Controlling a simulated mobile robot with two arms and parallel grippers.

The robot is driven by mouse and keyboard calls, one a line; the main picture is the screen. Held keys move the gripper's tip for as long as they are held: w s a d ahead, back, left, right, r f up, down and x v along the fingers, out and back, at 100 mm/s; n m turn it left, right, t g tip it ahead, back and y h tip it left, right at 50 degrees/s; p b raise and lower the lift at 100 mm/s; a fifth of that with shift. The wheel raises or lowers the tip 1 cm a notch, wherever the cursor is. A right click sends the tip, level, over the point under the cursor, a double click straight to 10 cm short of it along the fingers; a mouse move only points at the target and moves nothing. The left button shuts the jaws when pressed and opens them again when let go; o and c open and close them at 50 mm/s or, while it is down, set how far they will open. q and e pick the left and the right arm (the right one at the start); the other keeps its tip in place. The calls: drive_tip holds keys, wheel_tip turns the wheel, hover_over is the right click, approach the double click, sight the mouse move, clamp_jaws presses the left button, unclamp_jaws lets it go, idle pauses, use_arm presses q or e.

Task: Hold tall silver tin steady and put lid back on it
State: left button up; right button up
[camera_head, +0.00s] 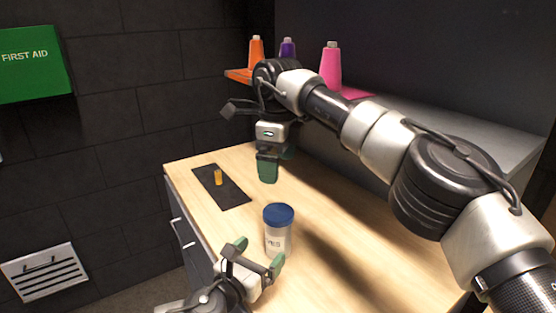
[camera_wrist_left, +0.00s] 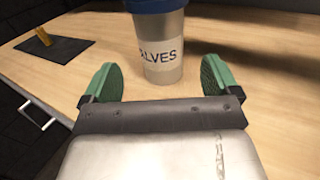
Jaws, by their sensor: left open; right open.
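The tall silver tin (camera_head: 277,243) stands upright on the wooden worktop, with a label partly readable as "ALVES". A blue lid (camera_head: 278,213) sits on top of it; I cannot tell how firmly it is seated. The tin (camera_wrist_left: 163,72) and the lower edge of the lid (camera_wrist_left: 155,5) also show in the left wrist view. My left gripper (camera_head: 258,253) is open and low in front of the tin, its green fingers spread to either side, with the tin just beyond them. My right gripper (camera_head: 274,167) is open and empty, above the worktop behind the tin.
A dark mat (camera_head: 236,194) with a small orange-yellow object (camera_head: 218,177) lies at the worktop's left. The worktop right of the tin is clear beneath my right arm.

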use_arm(q)
drive_tip(key=shift+v, duration=1.2)
drive_tip(key=shift+r, duration=0.1)
